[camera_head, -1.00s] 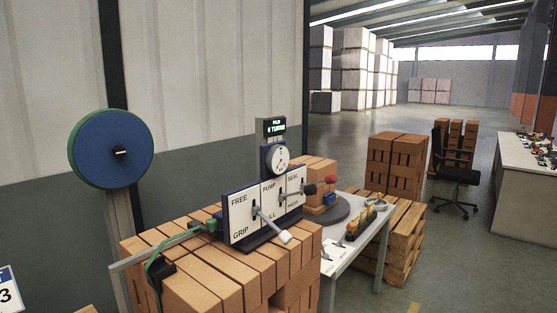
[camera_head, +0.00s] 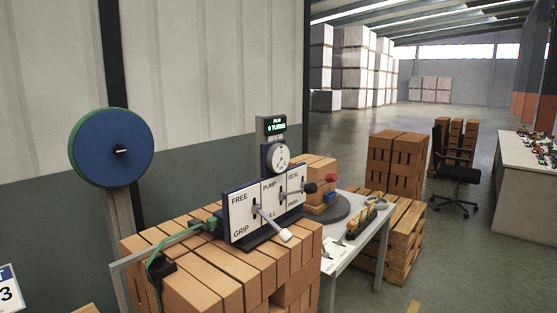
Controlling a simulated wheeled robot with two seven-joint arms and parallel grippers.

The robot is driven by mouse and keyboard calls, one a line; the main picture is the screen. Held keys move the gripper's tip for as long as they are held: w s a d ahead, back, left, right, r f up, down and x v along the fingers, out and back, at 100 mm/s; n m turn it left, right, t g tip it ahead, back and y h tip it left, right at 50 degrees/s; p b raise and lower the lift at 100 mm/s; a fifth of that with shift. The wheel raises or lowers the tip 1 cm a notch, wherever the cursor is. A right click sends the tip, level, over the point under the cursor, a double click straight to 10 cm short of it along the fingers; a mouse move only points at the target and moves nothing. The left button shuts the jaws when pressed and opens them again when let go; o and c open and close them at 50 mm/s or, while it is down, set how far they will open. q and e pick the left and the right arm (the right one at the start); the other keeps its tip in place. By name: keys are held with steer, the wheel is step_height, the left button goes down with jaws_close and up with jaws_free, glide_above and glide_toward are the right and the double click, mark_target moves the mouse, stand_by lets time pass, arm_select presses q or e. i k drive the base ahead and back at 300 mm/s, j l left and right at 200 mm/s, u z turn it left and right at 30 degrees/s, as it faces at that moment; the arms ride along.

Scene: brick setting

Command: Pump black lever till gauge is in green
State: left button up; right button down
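A control panel (camera_head: 240,218) stands on a stack of bricks, with sections marked FREE/GRIP, PUMP and SEAL. A white-tipped lever (camera_head: 284,235) at the FREE/GRIP section points down and to the right. A black-knobbed lever (camera_head: 309,188) sticks out at the PUMP section. A red-knobbed lever (camera_head: 330,178) sticks out behind it at the SEAL section. A round white gauge (camera_head: 278,157) is above the panel; its needle and any green zone are too small to read. A small display (camera_head: 271,125) with green text tops it. Neither of my grippers is in view.
A blue and green reel (camera_head: 112,147) stands at the left. A green strap (camera_head: 178,240) runs over the brick stack (camera_head: 200,275). A table (camera_head: 350,255) with tools stands behind to the right, near a pallet of bricks (camera_head: 395,160) and a chair (camera_head: 457,172). Floor is free at right.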

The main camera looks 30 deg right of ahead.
mark_target(311, 188)
steer(key=l+u, duration=0.15)
steer(key=u, duration=0.35)
steer(key=l+u, duration=0.2)
steer(key=l, duration=0.35)
steer(key=k+l+u, duration=0.1)
steer(key=l+u, duration=0.15)
steer(key=l, duration=0.3)
steer(key=k+l+u, duration=0.2)
steer(key=l, duration=0.35)
steer(key=k+l, duration=0.1)
steer(key=l, duration=0.35)
steer(key=k+l, duration=0.1)
steer(key=l, duration=0.3)
steer(key=k+l, duration=0.1)
steer(key=l, duration=0.35)
steer(key=i+u, duration=0.05)
